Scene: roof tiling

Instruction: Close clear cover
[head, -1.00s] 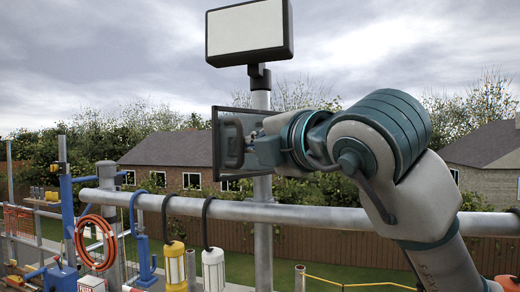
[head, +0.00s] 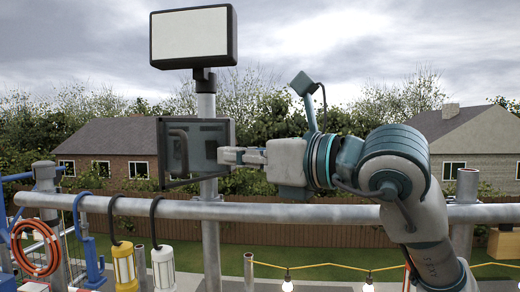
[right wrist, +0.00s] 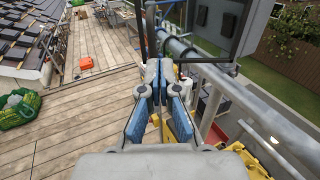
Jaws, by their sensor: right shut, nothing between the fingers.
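The clear cover (head: 210,138) is a see-through pane in a dark frame, mounted on the grey post below a white-faced panel. A dark curved handle shape (head: 180,150) shows at its left side. My right gripper (head: 230,156) is shut and empty, with its fingertips at the right edge of the cover; I cannot tell if they touch it. In the right wrist view the blue-padded fingers (right wrist: 160,78) are together, just below the cover's dark frame (right wrist: 148,30). How far the cover stands open is unclear. My left gripper is out of view.
The white-faced panel (head: 190,35) stands above on the post (head: 209,240). A thick grey rail (head: 290,212) crosses below the cover. Yellow (head: 124,265) and white (head: 163,268) lamps hang from it. A wooden deck (right wrist: 85,115) shows in the right wrist view.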

